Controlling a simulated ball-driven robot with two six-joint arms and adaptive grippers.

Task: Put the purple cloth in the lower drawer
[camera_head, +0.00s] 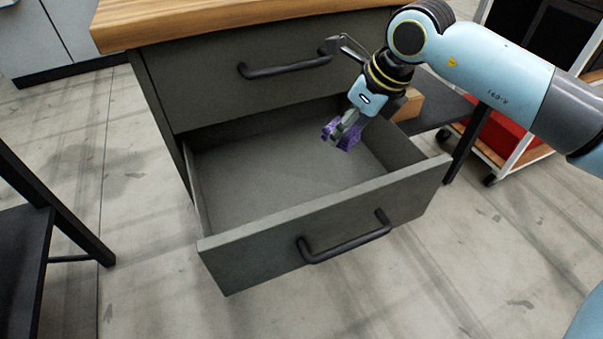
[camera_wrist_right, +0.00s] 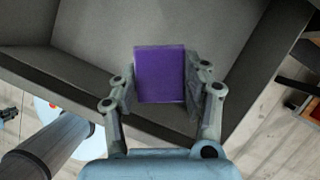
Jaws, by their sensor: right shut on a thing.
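The purple cloth (camera_head: 341,133) is a small folded block held between the fingers of my right gripper (camera_head: 345,128). It also shows in the right wrist view as a flat purple square (camera_wrist_right: 160,75), with the right gripper's fingers (camera_wrist_right: 160,92) shut on its two sides. The lower drawer (camera_head: 325,235) is pulled open and its visible floor is bare. In the head view the cloth appears over the rear right part of the drawer's opening; its exact height is hard to tell. My left gripper is not in view.
The upper drawer (camera_head: 245,85) is shut beneath the wooden top (camera_head: 230,20). The lower drawer's handle (camera_head: 345,245) sticks out at its front. A dark table (camera_head: 25,260) stands at the left. A trolley with a red bin (camera_head: 505,132) stands at the right.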

